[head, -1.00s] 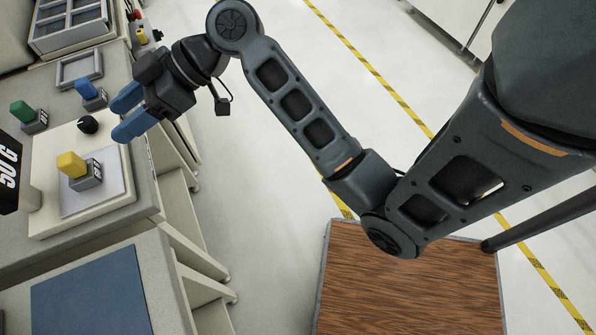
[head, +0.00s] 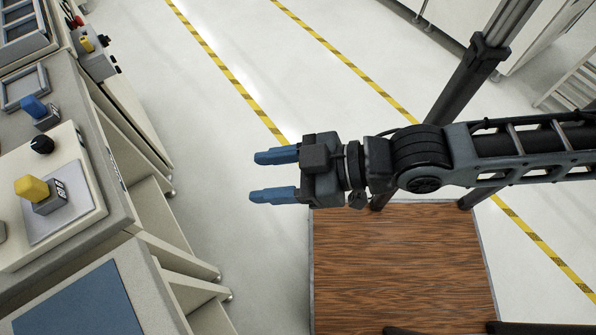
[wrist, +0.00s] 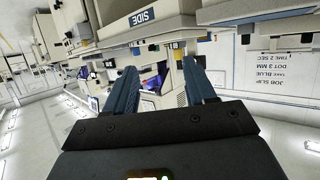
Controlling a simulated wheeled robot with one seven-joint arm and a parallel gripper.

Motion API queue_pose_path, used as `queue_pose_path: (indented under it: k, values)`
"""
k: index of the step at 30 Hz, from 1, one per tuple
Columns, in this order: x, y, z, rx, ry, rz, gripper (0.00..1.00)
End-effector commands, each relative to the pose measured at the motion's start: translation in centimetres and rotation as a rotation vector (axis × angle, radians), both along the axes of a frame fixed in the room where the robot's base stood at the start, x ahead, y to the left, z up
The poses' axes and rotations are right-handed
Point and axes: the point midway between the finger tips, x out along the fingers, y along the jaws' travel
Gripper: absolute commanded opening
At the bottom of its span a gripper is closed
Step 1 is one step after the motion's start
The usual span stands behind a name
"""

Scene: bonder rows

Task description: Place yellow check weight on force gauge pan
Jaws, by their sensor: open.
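The yellow check weight (head: 32,188), a yellow knob on a grey labelled block, stands upright on the light grey pan (head: 72,212) of the cream force gauge (head: 17,240) at the left of the head view. My gripper (head: 274,176) is open and empty, with its blue fingers pointing left over the floor, well to the right of the gauge. The wrist view shows the blue fingers (wrist: 163,92) apart with nothing between them; I cannot make out the weight there.
A blue-knobbed weight (head: 36,108) and a black dial (head: 42,145) are beside the pan. A grey frame (head: 24,88) lies behind. A blue mat (head: 84,305) covers the nearer bench. A wooden-topped surface (head: 400,265) is below my arm. The floor between is clear.

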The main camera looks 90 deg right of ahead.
Motion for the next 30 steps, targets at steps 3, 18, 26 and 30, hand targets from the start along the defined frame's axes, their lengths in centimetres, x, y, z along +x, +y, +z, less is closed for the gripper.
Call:
queue_pose_path:
  k: [3,18,26,30]
  values:
    - [-2.6,1.3,2.0,0.008,-0.039,0.019,0.55]
    - [-4.1,2.3,3.9,0.02,-0.084,0.04,0.55]
    - [-4.1,2.3,3.9,0.02,-0.083,0.039,0.55]
    - [-4.1,2.3,3.9,0.02,-0.083,0.039,0.55]
